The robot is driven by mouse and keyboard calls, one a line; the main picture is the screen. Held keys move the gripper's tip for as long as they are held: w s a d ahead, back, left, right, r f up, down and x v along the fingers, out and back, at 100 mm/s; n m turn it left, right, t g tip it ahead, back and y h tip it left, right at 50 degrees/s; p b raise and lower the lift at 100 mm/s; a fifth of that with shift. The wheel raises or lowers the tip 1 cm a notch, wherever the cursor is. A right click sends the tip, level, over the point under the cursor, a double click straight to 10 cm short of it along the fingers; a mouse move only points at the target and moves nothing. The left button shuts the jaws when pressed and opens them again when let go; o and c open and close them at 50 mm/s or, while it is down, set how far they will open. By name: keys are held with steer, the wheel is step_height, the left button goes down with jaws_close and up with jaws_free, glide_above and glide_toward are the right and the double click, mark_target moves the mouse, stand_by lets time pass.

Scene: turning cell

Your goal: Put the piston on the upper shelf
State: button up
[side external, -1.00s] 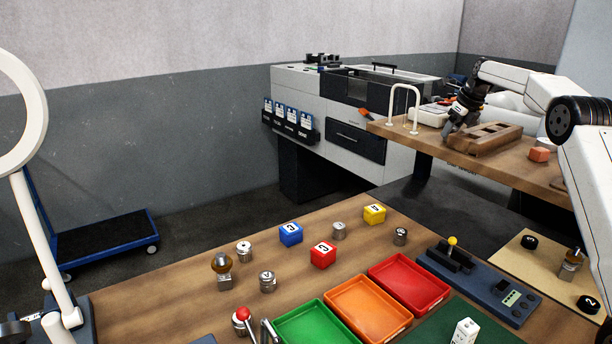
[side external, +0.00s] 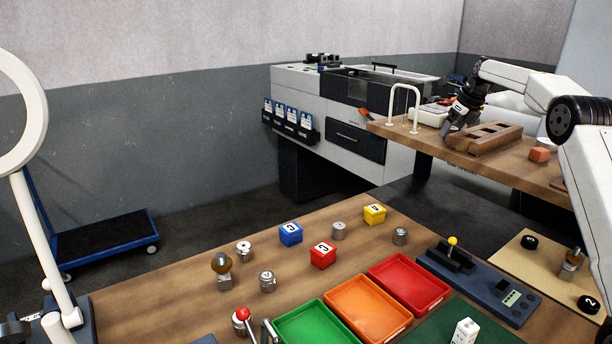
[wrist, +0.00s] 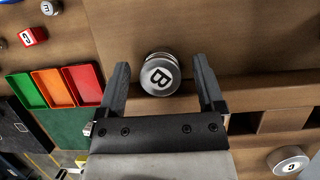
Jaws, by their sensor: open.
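In the wrist view a metal cylinder marked B (wrist: 160,76), which may be the piston, stands upright on the wooden upper shelf (wrist: 220,28). My gripper (wrist: 160,64) is open, with one finger on each side of the cylinder and a gap on both sides. In the side view my gripper (side external: 446,131) is low over the upper shelf (side external: 510,170), at the left end of a slotted wooden block (side external: 484,138). The cylinder cannot be made out there.
A round piece marked C (wrist: 289,161) lies near the slotted block. A white arch (side external: 404,92) and an orange block (side external: 540,154) are on the shelf. The lower table holds green, orange and red trays (side external: 447,291), lettered cubes and several metal parts.

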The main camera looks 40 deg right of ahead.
steer(key=v, duration=1.1)
steer(key=shift+s+r, duration=0.2)
steer(key=shift+r, duration=0.15)
steer(key=a+f+n+g, duration=0.1)
steer(key=a+f+n, duration=0.75)
steer(key=a, duration=0.25)
steer(key=a+f+n, duration=0.7)
steer(key=a+n, duration=0.3)
steer(key=a, duration=0.1)
steer(key=s+a+f+n, duration=0.7)
steer(key=s+n, duration=0.1)
steer(key=s, duration=0.2)
steer(key=s+a+f+n, duration=0.7)
steer(key=s+a+n, duration=0.1)
steer(key=s+n, duration=0.1)
steer(key=shift+s+g, duration=0.4)
steer(key=shift+s, duration=0.25)
